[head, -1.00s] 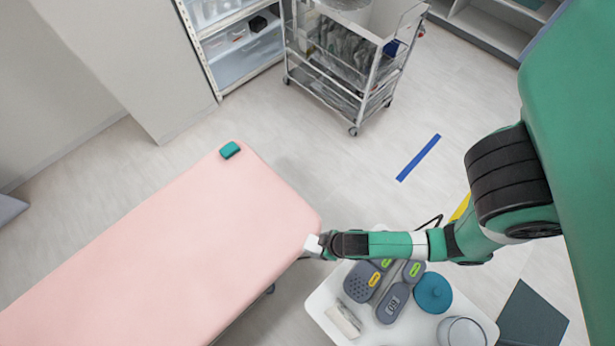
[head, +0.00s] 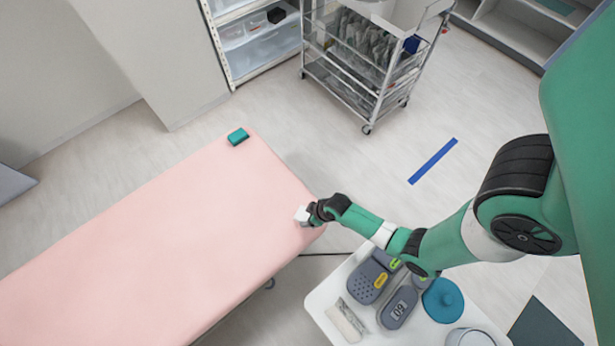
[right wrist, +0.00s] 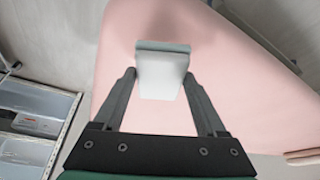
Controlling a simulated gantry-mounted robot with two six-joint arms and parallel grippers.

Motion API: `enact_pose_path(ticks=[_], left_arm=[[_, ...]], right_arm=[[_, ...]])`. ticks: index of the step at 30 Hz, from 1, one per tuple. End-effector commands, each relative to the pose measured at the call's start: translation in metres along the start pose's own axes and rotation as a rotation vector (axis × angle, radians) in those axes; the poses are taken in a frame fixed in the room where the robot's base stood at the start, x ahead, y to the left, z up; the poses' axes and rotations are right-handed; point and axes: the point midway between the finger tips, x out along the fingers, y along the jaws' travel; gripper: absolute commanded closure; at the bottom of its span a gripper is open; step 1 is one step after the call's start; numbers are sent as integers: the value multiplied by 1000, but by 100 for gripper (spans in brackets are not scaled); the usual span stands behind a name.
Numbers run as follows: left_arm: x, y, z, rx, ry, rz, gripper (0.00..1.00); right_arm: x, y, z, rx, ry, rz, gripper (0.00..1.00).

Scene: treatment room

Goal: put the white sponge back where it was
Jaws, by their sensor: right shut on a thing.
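The white sponge (head: 302,216) is between the fingers of my right gripper (head: 311,214), at the right end of the pink treatment bed (head: 170,235). In the right wrist view the sponge (right wrist: 160,76) is a white block with a grey-green band along its far edge. The fingers of my right gripper (right wrist: 160,82) are shut on it from both sides, with the pink bed surface behind. I cannot tell whether the sponge touches the bed. My left gripper is not in view.
A teal block (head: 237,137) lies at the bed's far corner. A white tray table (head: 325,306) below my right arm carries grey devices, a clear packet (head: 347,320) and a teal lidded pot (head: 442,300). A metal cart (head: 365,65) stands behind. The bed's middle is clear.

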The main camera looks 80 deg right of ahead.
Motion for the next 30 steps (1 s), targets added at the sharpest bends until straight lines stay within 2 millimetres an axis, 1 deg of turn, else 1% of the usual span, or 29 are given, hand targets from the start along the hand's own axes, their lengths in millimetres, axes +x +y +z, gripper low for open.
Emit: enact_pose_path(ticks=[1,6,8,10,13,21,24,25,29,30], left_arm=[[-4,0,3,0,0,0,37],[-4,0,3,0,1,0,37],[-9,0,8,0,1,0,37],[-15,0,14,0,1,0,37],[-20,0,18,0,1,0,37],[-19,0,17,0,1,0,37],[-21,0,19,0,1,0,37],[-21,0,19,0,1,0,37],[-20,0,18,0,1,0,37],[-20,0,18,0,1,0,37]], right_arm=[[7,2,-1,1,1,0,78],[9,4,-2,0,1,0,78],[18,6,-3,1,2,0,78],[31,6,4,0,-2,-1,78],[43,6,8,0,0,-1,78],[42,6,8,0,2,0,78],[46,6,9,0,1,0,78],[46,6,9,0,1,0,24],[44,6,9,0,1,0,1],[44,6,9,0,1,0,0]])
